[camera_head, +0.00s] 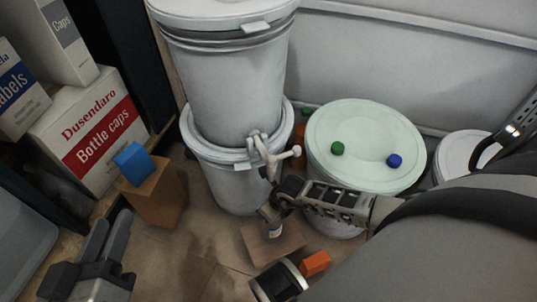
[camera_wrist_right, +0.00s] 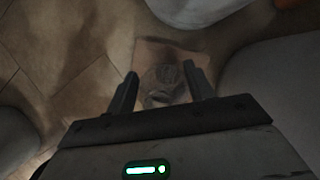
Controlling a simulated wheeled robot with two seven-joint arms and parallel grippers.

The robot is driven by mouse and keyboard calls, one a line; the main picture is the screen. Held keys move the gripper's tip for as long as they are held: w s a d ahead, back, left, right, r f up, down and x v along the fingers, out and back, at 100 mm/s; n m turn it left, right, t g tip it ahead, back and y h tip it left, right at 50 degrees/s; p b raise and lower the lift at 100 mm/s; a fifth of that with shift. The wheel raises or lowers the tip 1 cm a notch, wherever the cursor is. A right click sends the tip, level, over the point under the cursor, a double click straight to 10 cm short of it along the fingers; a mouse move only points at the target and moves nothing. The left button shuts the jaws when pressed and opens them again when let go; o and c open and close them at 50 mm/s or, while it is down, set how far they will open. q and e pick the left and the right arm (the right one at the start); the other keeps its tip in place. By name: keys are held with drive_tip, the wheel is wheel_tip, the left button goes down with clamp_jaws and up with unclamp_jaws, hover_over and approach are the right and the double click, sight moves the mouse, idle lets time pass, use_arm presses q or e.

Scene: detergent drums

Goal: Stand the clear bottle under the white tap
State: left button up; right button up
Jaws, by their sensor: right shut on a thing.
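The white tap (camera_head: 262,152) sticks out low on the upper white drum (camera_head: 225,85), which stands on another white drum (camera_head: 225,180). My right gripper (camera_head: 270,214) is below the tap, over a brown square slab (camera_head: 262,250). In the right wrist view, the clear bottle (camera_wrist_right: 165,84) shows faintly between the fingers of my right gripper (camera_wrist_right: 164,88), which is shut on it. I cannot tell whether the bottle touches the slab (camera_wrist_right: 150,48). In the head view the bottle is mostly hidden by the gripper. My left gripper (camera_head: 115,214) is open and empty at the lower left.
A brown block (camera_head: 155,200) with a blue block (camera_head: 131,163) on it stands left of the drums. A pale-lidded drum (camera_head: 365,130) with green and blue caps stands right. An orange block (camera_head: 316,263) lies near the slab. Cartons (camera_head: 88,135) fill the left.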

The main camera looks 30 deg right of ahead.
use_arm(q)
drive_tip(key=shift+r, duration=0.15)
use_arm(e)
drive_tip(key=shift+w+a, duration=0.1)
drive_tip(key=shift+w, duration=0.1)
idle(0.4)
drive_tip(key=o, duration=0.6)
use_arm(q)
drive_tip(key=shift+f, duration=0.2)
use_arm(e)
drive_tip(key=shift+o, duration=0.2)
drive_tip(key=o, duration=0.6)
drive_tip(key=shift+c, duration=0.2)
use_arm(q)
drive_tip(key=shift+r, duration=0.15)
use_arm(e)
drive_tip(key=shift+s+r+p, duration=0.2)
drive_tip(key=shift+r+p, duration=0.45)
use_arm(q)
drive_tip(key=m+p, duration=0.1)
drive_tip(key=p, duration=0.1)
drive_tip(key=a+f+g+y+p, duration=0.1)
drive_tip(key=shift+s+a+m+y+p, duration=0.2)
drive_tip(key=shift+m+y+p, duration=0.1)
drive_tip(key=shift+m+p, duration=0.1)
use_arm(e)
drive_tip(key=s+d, duration=0.3)
drive_tip(key=s, duration=0.8)
drive_tip(key=shift+s+d, duration=0.25)
drive_tip(key=shift+s, duration=0.05)
